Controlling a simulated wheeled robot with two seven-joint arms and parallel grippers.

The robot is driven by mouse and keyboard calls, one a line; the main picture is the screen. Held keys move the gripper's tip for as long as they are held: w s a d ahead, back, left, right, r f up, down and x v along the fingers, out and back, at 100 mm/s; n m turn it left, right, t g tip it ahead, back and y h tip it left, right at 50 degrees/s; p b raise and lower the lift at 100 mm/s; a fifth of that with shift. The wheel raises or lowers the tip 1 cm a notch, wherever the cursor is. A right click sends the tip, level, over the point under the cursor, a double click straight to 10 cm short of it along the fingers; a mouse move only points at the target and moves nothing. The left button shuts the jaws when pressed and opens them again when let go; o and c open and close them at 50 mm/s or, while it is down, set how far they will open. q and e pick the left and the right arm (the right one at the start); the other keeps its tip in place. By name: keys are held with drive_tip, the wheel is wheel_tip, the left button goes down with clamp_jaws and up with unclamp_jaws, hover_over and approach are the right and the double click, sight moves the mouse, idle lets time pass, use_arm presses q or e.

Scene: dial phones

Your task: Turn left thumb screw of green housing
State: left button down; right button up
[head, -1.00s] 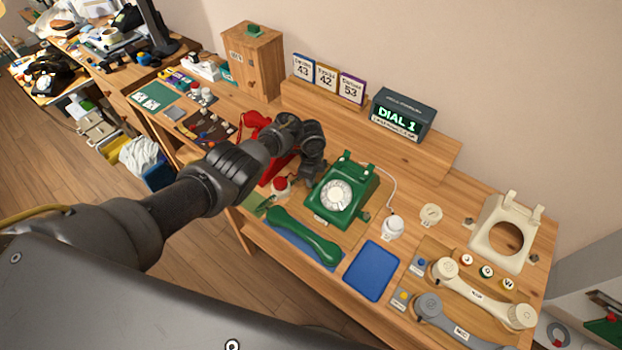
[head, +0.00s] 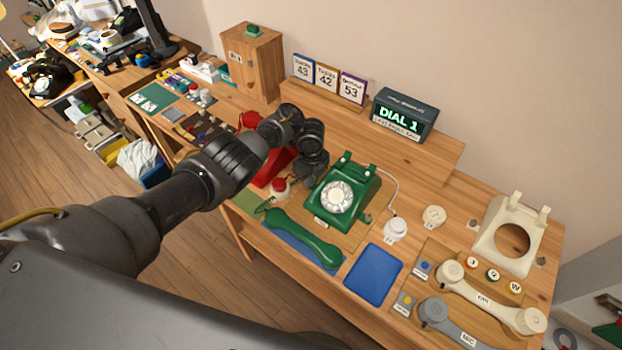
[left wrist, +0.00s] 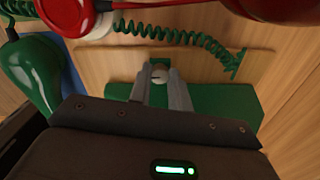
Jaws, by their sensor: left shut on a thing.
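The green housing (head: 318,199) of a dial phone stands upright on a wooden board, its white dial (head: 339,194) facing up. My left gripper (head: 306,182) is at the housing's left side in the head view; my own wrist partly hides that side. In the left wrist view its two fingers (left wrist: 162,80) are shut on a small pale thumb screw (left wrist: 159,71) at the edge of the green housing (left wrist: 222,103). The fingers hide most of the screw, so its angle cannot be told. My right gripper is not in view.
A green handset (head: 303,238) lies in front of the housing; a coiled green cord (left wrist: 180,35) runs near my fingers. A blue mat (head: 373,274) is bare.

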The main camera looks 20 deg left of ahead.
use_arm(q)
drive_tip(key=shift+s, duration=0.1)
drive_tip(key=c, duration=1.3)
unclamp_jaws()
wheel_tip(320, 180, up, 11)
drive_tip(key=p, duration=0.4)
drive_tip(key=shift+f, duration=0.15)
